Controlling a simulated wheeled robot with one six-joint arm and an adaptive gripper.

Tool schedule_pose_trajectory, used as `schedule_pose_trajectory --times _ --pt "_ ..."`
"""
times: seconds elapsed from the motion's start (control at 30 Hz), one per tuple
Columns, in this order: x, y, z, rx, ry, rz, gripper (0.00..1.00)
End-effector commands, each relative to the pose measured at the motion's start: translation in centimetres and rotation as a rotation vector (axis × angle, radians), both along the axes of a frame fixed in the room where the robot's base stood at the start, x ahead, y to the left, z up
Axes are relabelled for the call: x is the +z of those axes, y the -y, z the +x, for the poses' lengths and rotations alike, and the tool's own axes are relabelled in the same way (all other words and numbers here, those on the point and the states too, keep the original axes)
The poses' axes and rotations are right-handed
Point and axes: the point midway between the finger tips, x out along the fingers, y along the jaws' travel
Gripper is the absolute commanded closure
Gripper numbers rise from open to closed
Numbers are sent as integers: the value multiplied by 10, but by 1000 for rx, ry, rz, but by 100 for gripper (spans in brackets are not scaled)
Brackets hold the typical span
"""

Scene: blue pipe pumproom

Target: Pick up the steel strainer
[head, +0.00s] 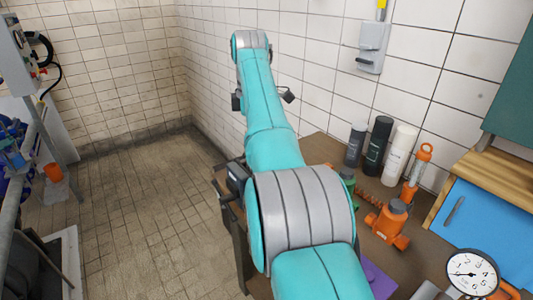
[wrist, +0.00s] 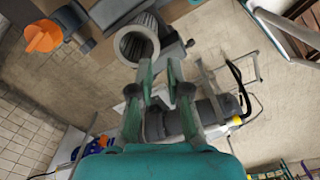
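The steel strainer, a grey ribbed open cylinder (wrist: 136,42), shows in the wrist view at the top, just beyond my fingertips. Its round mouth faces the camera. My gripper (wrist: 160,76) is open, with two green fingers apart and nothing visible between them. The left fingertip lies close below the strainer's rim in the picture; I cannot tell whether they touch. In the head view my arm covers the middle, and I cannot make out the strainer or my fingers there.
In the wrist view, an orange-handled part (wrist: 42,37) lies left of the strainer. Tiled floor (head: 130,200) left of the bench is clear.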

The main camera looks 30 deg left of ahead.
Motion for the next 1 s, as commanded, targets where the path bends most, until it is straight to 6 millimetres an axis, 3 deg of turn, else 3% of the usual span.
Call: schedule_pose_trajectory --times 0.17,0.43,0.77,1.0 --pt "-7 -1 -1 3 -2 -2 84" --pt "-44 0 -1 2 -2 -2 84" --pt "-64 0 -1 2 -2 -2 84" --pt "-97 0 -1 2 -3 -2 84"
